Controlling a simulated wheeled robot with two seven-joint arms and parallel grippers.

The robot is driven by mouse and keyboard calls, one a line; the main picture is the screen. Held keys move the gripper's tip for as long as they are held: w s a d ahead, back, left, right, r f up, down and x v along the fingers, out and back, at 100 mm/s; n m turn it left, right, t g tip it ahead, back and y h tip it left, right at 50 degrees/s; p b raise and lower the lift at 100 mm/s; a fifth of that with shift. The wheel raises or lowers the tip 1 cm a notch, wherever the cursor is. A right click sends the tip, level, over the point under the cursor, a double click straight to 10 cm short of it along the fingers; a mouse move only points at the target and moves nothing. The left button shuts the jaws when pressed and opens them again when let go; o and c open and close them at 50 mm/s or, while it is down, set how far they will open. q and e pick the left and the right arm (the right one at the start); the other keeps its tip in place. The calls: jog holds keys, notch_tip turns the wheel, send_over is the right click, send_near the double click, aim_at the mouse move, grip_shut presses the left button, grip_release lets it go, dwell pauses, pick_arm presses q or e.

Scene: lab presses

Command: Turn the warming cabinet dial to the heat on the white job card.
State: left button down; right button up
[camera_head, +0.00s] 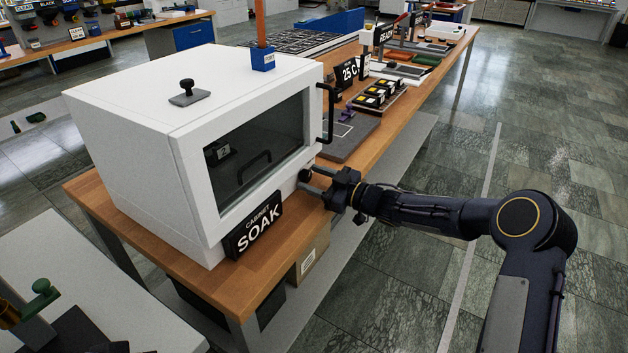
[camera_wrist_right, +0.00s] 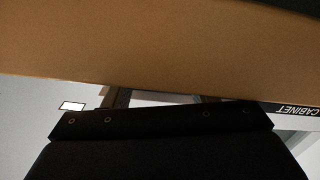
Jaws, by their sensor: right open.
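The white warming cabinet (camera_head: 150,120) stands on a wooden bench, its dark glass door (camera_head: 258,140) shut. A small dark knob (camera_head: 305,175), seemingly the dial, sits low at the right of its front; its setting cannot be read. My right gripper (camera_head: 306,181) is open, its two grey fingers pointing at the cabinet front around or just beside the knob; contact cannot be told. In the right wrist view the black gripper body fills the bottom and the dial cannot be made out. A small white card (camera_head: 365,66) stands farther along the bench, its writing too small to read. My left gripper is not in view.
A black "CABINET SOAK" sign (camera_head: 254,226) stands at the front, left of my right gripper. The door handle (camera_head: 328,112) juts out above it. A "25 C" sign (camera_head: 347,73) and a tray of blocks (camera_head: 376,96) lie beyond. The floor at right is clear.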

jog(key=shift+w+a, duration=0.1)
jog(key=shift+a, duration=0.05)
jog(key=shift+c, duration=0.4)
jog(key=c, duration=0.9)
jog(key=m+p, duration=0.1)
jog(key=p, duration=0.1)
jog(key=m+p, duration=0.1)
jog(key=p, duration=0.1)
jog(key=shift+r+m, duration=0.3)
jog(key=shift+m, duration=0.1)
jog(key=shift+f+m+p, duration=0.2)
jog(key=shift+m+p, duration=0.1)
jog(key=shift+m, duration=0.4)
jog(key=shift+f, duration=0.1)
jog(key=o, duration=1)
